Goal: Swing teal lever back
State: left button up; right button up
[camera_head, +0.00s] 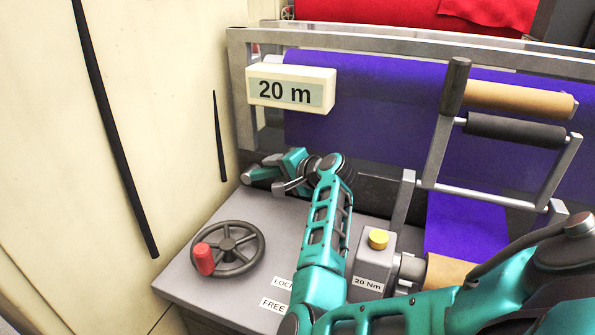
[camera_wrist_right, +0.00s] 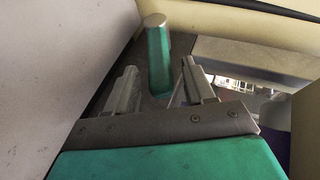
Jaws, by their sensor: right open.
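The teal lever (camera_wrist_right: 158,62) shows in the right wrist view as a short teal bar with a pale grey end. It stands between and a little beyond the two grey fingers of my right gripper (camera_wrist_right: 160,80). The fingers are apart, and I see no clear contact with the lever. In the head view my right gripper (camera_head: 268,173) is at the back left of the grey machine top, below the 20 m display. The lever is hard to tell from the teal gripper there. My left gripper is not in view.
A handwheel with a red knob (camera_head: 204,259) sits at the front left. The 20 m display (camera_head: 291,88) hangs above the gripper. A yellow-topped box (camera_head: 378,240) stands right of my forearm. A pale wall (camera_head: 180,130) closes the left; a purple felt roll (camera_head: 390,90) lies behind.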

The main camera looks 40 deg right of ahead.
jog(key=a+v, duration=0.1)
jog(key=v, duration=1)
jog(key=shift+d+p, duration=0.4)
jog(key=shift+s, duration=0.1)
